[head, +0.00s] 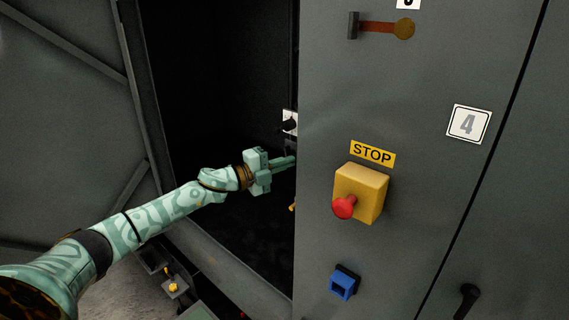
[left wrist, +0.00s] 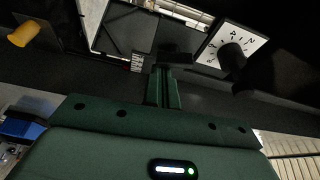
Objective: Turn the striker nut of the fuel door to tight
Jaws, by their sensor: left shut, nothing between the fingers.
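My left gripper (head: 285,162) reaches into the dark open compartment, close to the edge of the grey panel. Its fingers are together and hold nothing; they also show in the left wrist view (left wrist: 160,82). A white plate with a dark knob (head: 289,123) is just above the fingertips. In the left wrist view a white marked dial plate (left wrist: 213,51) with a dark knob (left wrist: 232,57) is right of the fingers, apart from them. I cannot make out which part is the striker nut or the fuel door. My right gripper is not in view.
The grey panel (head: 412,105) carries a yellow box with a red stop button (head: 344,207), a blue fitting (head: 344,283) and a lever (head: 378,27). A yellow piece (left wrist: 25,33) sticks out at the upper left of the wrist view. The compartment interior is dark.

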